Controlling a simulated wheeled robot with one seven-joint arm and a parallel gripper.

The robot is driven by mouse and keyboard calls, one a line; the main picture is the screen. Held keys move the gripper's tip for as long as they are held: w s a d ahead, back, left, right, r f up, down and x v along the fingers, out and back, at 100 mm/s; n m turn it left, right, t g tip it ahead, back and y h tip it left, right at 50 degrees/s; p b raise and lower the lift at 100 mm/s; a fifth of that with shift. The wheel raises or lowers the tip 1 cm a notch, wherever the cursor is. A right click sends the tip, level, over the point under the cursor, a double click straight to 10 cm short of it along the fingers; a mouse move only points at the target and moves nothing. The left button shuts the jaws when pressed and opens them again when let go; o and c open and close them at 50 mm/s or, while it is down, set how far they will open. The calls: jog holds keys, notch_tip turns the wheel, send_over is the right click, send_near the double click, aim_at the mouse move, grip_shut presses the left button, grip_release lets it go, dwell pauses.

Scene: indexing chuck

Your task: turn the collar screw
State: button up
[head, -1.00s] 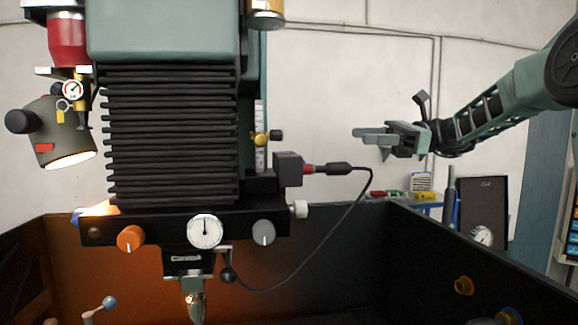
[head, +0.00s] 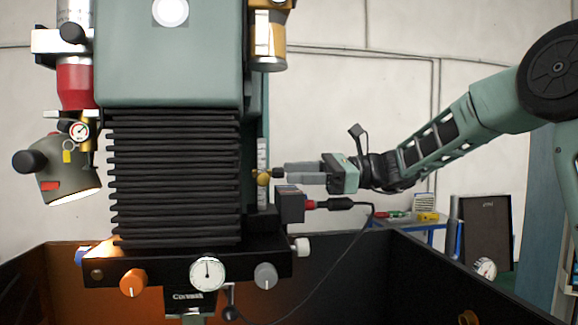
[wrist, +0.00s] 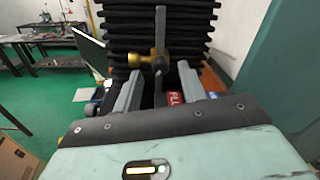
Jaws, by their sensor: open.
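The brass collar (head: 262,178) sits on the upright scale rod (head: 262,152) beside the black bellows. Its dark screw knob (head: 279,172) points right toward my gripper. My gripper (head: 287,173) reaches in from the right, its fingertips close to the knob; contact cannot be told. In the wrist view, my gripper (wrist: 158,82) is open, one finger either side, with the collar (wrist: 141,60) and rod (wrist: 161,28) just beyond and between the tips.
A dark block (head: 290,205) with a red plug and cable (head: 340,204) sits just below my gripper. The black bellows (head: 172,170) stand left of the rod. A gauge plate with an orange knob (head: 133,283) lies below. Free room is right of the column.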

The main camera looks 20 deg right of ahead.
aim_at(277, 173)
jog(key=shift+x, duration=1.1)
grip_shut()
jog(key=m+p, duration=0.1)
jog(key=p, duration=0.2)
jog(key=shift+r+p, duration=0.3)
jog(key=shift+r, duration=0.05)
jog(key=shift+f+m+p, duration=0.1)
jog(key=shift+m+p, duration=0.7)
jog(key=shift+p, duration=0.05)
jog(key=shift+f, duration=0.25)
grip_release()
